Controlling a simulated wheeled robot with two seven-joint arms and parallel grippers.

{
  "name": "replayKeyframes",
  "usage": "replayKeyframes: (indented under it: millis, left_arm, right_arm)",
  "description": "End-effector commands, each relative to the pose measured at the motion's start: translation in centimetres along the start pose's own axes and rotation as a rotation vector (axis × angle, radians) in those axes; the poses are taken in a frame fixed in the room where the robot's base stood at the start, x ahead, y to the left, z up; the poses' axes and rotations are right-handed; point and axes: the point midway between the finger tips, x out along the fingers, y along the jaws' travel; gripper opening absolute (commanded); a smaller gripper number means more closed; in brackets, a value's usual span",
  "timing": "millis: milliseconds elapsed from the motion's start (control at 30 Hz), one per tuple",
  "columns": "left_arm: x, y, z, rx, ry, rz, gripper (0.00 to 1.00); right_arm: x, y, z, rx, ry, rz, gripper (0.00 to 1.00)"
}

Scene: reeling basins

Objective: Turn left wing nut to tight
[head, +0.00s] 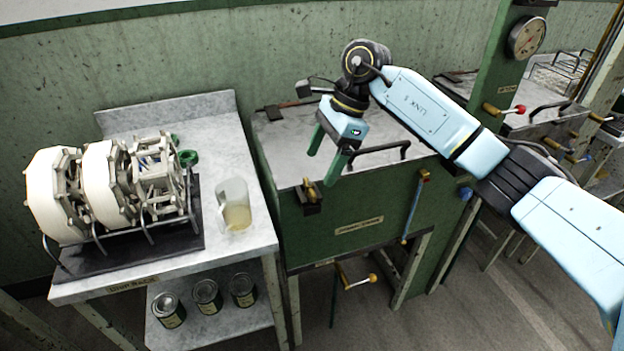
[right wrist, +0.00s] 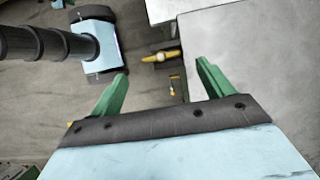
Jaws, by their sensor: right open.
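The left wing nut (head: 310,190) is a small brass piece on a dark bracket at the front left corner of the green basin. A brass piece that looks like it shows in the right wrist view (right wrist: 166,56), lying between and beyond the fingertips. My right gripper (head: 322,168) points down with its two green fingers apart and empty. My left gripper is not in view.
A grey-topped table (head: 250,205) on the left holds white reels on a dark rack and a clear jug (head: 235,205). Cans stand on its lower shelf. The basin lid has a black handle (head: 383,152); a blue rod (head: 414,210) hangs at the basin's front right.

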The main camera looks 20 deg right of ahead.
Motion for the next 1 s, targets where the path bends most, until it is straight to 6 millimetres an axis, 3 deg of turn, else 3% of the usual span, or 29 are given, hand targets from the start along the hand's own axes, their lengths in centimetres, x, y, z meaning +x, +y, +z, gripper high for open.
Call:
replayKeyframes:
  millis: [100,300,700,1000]
  left_arm:
    - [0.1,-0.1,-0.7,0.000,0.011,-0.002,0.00]
    - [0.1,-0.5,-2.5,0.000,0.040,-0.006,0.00]
    - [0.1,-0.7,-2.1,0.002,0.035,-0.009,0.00]
    - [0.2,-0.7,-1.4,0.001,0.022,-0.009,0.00]
  right_arm:
    - [2.5,0.1,0.0,0.001,-0.001,0.003,0.80]
    - [5.1,0.0,0.1,0.000,-0.002,0.001,0.80]
    - [5.9,0.0,0.0,0.000,-0.001,-0.001,0.80]
    - [5.9,0.0,0.0,0.000,-0.001,-0.001,0.43]
